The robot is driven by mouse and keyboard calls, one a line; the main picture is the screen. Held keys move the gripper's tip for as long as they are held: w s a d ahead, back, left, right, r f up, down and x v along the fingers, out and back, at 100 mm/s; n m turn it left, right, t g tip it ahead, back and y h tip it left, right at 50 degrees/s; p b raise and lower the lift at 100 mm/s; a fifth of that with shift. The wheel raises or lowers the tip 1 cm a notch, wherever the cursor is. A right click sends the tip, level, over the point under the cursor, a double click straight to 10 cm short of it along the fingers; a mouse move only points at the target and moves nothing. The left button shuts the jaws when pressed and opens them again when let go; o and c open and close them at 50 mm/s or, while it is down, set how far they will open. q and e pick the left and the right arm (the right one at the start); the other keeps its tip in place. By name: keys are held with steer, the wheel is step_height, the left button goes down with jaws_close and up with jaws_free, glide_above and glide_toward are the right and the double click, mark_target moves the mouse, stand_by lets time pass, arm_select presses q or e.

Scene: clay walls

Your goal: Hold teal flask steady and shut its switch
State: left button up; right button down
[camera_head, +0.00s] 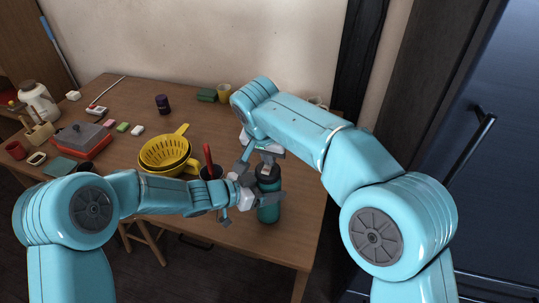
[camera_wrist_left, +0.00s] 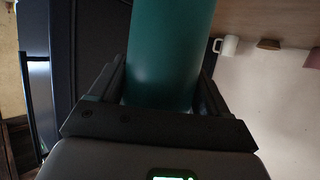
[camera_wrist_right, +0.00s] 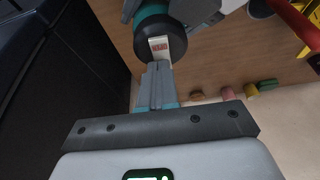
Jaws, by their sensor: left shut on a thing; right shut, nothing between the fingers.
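The teal flask (camera_head: 268,214) stands upright near the table's front right corner, with a dark cap. My left gripper (camera_head: 262,198) is shut around its body; the left wrist view shows the teal body (camera_wrist_left: 168,55) between the two fingers. My right gripper (camera_head: 268,161) is above the flask, at its cap. In the right wrist view its fingers (camera_wrist_right: 158,72) are shut and empty, with their tips at a white switch with red marks (camera_wrist_right: 159,46) on the dark cap (camera_wrist_right: 152,32). I cannot tell whether they touch it.
A yellow colander (camera_head: 165,152) and a dark cup with a red-handled tool (camera_head: 208,160) stand left of the flask. A red and grey box (camera_head: 82,138), jars and small blocks are further left. The table's front edge is close to the flask. A dark door is at right.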

mark_target(267, 172)
steer(key=shift+w+d+f, duration=0.1)
steer(key=shift+w+f, duration=0.05)
steer(key=shift+f, duration=0.45)
steer(key=shift+s+a, duration=0.2)
steer(key=shift+s, duration=0.3)
steer(key=shift+s+a, duration=0.15)
steer(key=shift+s, duration=0.3)
step_height(267, 172, up, 5)
steer(key=shift+s+a, duration=0.1)
steer(key=v, duration=1)
